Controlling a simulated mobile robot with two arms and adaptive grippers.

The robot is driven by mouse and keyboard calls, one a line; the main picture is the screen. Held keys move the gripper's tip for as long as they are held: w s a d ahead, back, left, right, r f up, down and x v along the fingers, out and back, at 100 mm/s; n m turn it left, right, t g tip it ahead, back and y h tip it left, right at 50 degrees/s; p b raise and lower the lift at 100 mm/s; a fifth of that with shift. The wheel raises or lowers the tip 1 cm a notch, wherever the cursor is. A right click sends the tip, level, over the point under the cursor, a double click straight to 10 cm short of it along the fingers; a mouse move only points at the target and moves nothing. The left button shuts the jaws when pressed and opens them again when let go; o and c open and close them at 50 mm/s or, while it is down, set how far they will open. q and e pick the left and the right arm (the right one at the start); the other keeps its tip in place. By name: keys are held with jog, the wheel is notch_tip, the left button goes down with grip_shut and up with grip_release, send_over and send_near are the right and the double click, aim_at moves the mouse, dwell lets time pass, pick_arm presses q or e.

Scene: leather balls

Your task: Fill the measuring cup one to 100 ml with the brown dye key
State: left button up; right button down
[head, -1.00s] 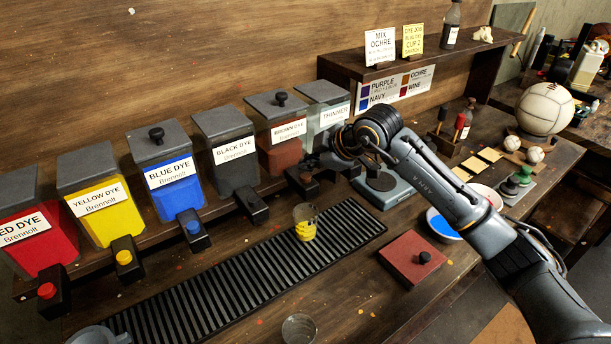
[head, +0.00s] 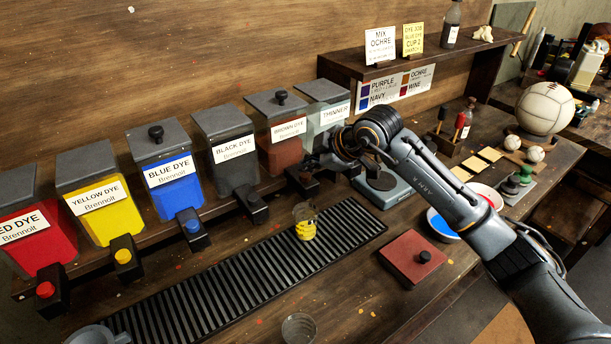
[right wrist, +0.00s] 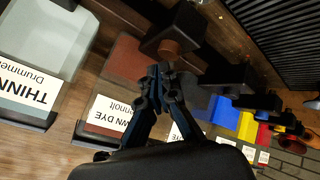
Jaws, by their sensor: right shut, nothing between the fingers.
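The brown dye dispenser (head: 284,152) stands on the back ledge between the black dye and thinner dispensers. Its black tap (head: 302,182) with a brown key (right wrist: 171,47) shows in the right wrist view. My right gripper (head: 314,166) is by this tap, partly hidden behind its own arm. In the right wrist view my gripper (right wrist: 160,75) is shut and empty, with its fingertips close to the brown key; I cannot tell whether they touch. A clear cup (head: 305,214) with yellow in it stands on the black drip grid. Its number and level are unreadable. My left gripper is out of view.
Black (head: 228,160), blue (head: 172,196) and yellow (head: 117,222) dye dispensers line the ledge to the left. A second clear cup (head: 299,329) stands at the front edge. A red-brown block (head: 411,257) lies right of the drip grid (head: 215,296). A scale (head: 384,189) sits under my arm.

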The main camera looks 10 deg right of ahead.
aim_at(308, 176)
jog(key=shift+f+b, duration=0.4)
jog(key=shift+f, duration=0.35)
dwell(2.3)
dwell(0.5)
jog(key=shift+r+p, duration=0.6)
jog(key=shift+r, duration=0.45)
jog(key=shift+r+p, duration=1.6)
jog(key=shift+r, duration=0.95)
jog(key=shift+f, duration=0.1)
